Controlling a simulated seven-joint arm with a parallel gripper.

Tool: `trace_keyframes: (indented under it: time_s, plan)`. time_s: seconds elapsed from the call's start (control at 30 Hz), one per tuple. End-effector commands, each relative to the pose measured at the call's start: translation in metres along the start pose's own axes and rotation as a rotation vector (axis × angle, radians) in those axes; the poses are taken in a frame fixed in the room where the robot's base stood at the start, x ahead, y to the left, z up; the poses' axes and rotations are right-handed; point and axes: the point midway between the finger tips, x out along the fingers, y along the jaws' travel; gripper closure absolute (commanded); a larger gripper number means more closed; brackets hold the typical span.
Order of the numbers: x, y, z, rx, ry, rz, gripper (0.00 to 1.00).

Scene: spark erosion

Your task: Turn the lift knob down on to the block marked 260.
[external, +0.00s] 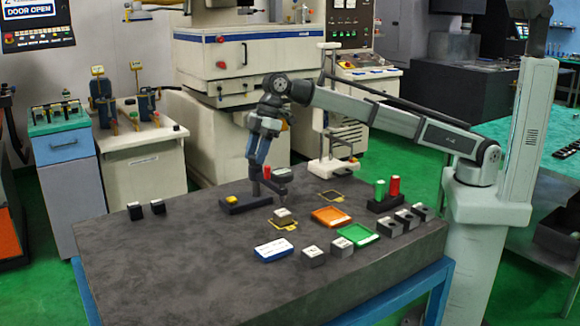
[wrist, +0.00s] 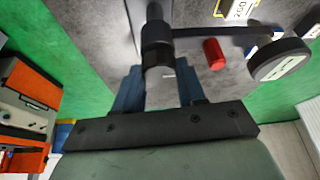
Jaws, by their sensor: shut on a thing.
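My gripper (external: 257,168) points down over the dark comparator stand (external: 246,204) on the table. A dark bar (wrist: 210,32) reaches from the knob's post towards a dark round part with a white label (wrist: 281,66). The block marked 260 (wrist: 239,10) shows at the wrist view's top edge, partly cut off. In the external view a block (external: 283,216) stands on a yellow-outlined spot beneath the bar's end. I cannot tell whether anything touches its top.
A red cylinder (wrist: 214,54) stands close to the knob. An orange tray (external: 331,216), a green tray (external: 355,235), a blue-edged label plate (external: 274,250) and several dark blocks lie to the right and front. The table's left front is clear.

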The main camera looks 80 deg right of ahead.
Motion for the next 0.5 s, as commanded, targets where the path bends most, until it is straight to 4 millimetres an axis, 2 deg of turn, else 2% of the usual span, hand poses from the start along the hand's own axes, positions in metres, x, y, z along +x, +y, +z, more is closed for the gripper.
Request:
trace_keyframes:
  time_s: [0.27, 0.5]
  plan:
    - [-0.0002, -0.0008, 0.0001, 0.077, 0.001, 0.032, 0.91]
    - [0.0000, -0.0024, -0.0004, 0.245, 0.001, 0.102, 0.91]
